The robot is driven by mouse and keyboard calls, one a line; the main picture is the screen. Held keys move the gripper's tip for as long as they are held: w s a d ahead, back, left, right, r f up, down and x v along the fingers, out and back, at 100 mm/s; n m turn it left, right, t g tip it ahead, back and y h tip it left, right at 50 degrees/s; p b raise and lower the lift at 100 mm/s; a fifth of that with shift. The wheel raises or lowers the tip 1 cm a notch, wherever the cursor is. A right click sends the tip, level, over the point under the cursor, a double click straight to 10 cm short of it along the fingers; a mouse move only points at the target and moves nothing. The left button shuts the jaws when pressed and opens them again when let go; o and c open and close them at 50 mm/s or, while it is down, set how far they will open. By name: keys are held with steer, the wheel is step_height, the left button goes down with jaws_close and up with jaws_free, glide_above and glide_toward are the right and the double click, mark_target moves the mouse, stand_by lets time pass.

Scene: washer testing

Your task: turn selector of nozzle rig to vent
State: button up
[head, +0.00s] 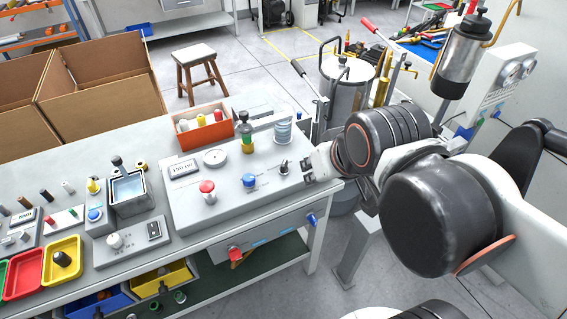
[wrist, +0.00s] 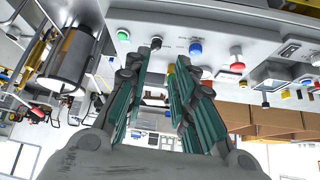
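The nozzle rig (head: 225,205) is a light grey box on the bench in the head view. On its top, a small black knob (head: 283,168), which looks like the selector, stands near the right edge; its pointer setting is too small to read. A blue knob (head: 249,180) and a red mushroom button (head: 207,190) stand to its left. My gripper (head: 309,166) is just right of the black knob, apart from it. In the wrist view my gripper (wrist: 168,58) is open and empty, teal-padded fingers spread, with the black knob (wrist: 156,41) beyond the fingertips.
A green and yellow bottle-like part (head: 246,135), a round dial (head: 215,157) and an orange bin (head: 202,128) stand behind the knobs. A blue valve handle (head: 312,219) juts from the bench front. A steel tank (head: 347,90) stands behind my arm.

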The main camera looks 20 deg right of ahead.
steer(key=w+r+m+g+p, duration=0.1)
steer(key=w+r, duration=0.1)
steer(key=w, duration=0.2)
steer(key=m+g+p, duration=0.6)
glide_above(283, 165)
step_height(283, 165, down, 8)
steer(key=r, duration=0.1)
step_height(283, 165, down, 14)
steer(key=b, duration=0.4)
steer(key=shift+s+f+b, duration=0.1)
steer(key=shift+b, duration=0.25)
jaws_close()
